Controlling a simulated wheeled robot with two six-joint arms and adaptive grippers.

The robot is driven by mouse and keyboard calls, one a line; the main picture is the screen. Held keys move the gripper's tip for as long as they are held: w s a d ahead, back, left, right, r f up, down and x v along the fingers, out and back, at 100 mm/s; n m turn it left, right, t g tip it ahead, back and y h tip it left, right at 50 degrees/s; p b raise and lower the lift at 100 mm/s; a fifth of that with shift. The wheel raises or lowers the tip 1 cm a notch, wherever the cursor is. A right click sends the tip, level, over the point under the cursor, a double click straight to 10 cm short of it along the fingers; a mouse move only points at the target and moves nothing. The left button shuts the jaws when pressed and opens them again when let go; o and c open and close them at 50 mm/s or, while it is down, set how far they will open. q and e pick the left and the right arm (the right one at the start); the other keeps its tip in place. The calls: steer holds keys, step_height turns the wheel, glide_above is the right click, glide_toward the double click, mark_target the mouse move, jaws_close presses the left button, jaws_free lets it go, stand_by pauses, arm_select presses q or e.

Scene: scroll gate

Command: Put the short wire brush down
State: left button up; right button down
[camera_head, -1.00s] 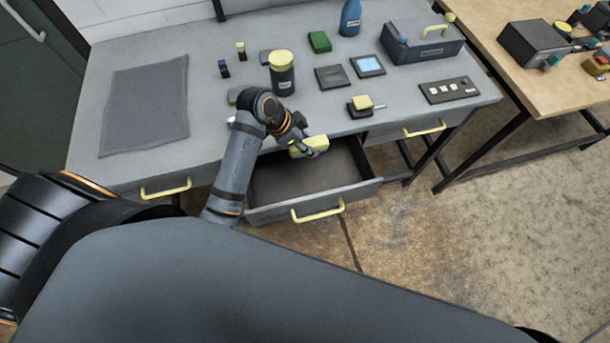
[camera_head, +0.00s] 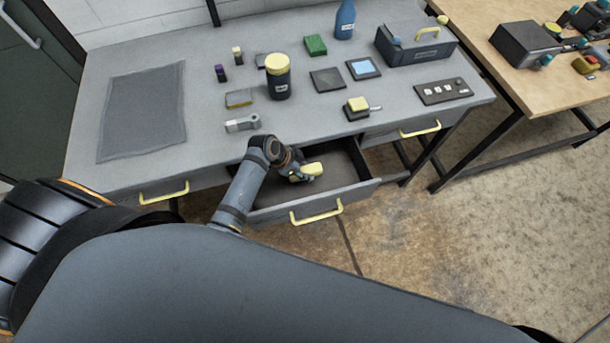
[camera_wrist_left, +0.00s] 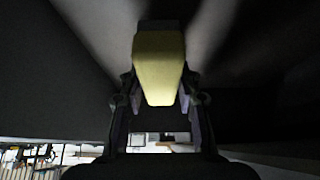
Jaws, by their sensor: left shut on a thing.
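The short wire brush (camera_head: 313,169) shows as a yellow block in my left gripper (camera_head: 298,174). The gripper is shut on it, low inside the open drawer (camera_head: 345,187) of the grey workbench. In the left wrist view the yellow end of the brush (camera_wrist_left: 158,68) sits between the two fingers (camera_wrist_left: 155,112), with dark drawer surfaces around it. I cannot tell whether the brush touches the drawer floor. Its bristles are hidden. My right gripper is not in view.
The drawer's front has a yellow handle (camera_head: 316,212). On the bench stand a dark jar with a yellow lid (camera_head: 278,78), a grey toolbox (camera_head: 417,45), a blue bottle (camera_head: 345,20) and a small yellow-topped block (camera_head: 357,107). A grey mat (camera_head: 142,112) lies at the left.

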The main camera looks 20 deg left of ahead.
arm_select(q)
step_height(320, 180, down, 4)
steer(key=shift+r, duration=0.15)
steer(key=shift+s, duration=0.1)
steer(key=o, duration=1)
